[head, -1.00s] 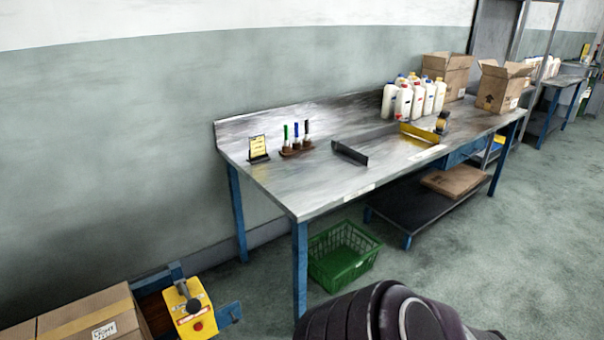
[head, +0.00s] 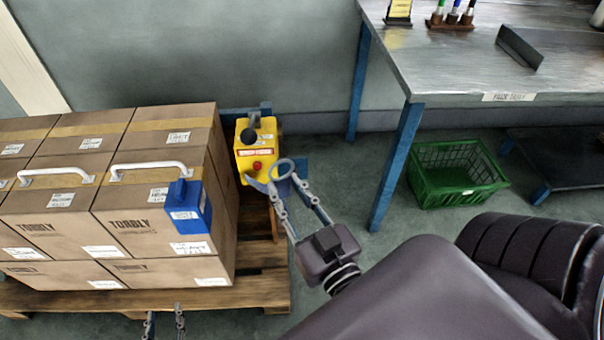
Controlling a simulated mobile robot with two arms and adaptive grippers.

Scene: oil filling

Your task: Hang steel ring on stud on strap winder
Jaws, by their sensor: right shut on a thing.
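The strap winder is a yellow box (head: 243,163) with a red button and a black knob on top, beside the stacked cartons. My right gripper (head: 284,182) is just right of and in front of it, shut on the grey steel ring (head: 283,160). The ring stands up from the fingertips, close to the winder's right side; I cannot tell whether they touch. A stud cannot be made out clearly. My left gripper (head: 164,312) shows only its fingers at the bottom edge, below the pallet; they are apart with nothing seen between them.
Cartons (head: 140,230) with white handles stand on a wooden pallet (head: 262,285). A blue box (head: 187,222) is at their front. A steel-topped table (head: 440,65) with blue legs is at the right, with a green crate (head: 455,195) under it. Floor is free between pallet and table.

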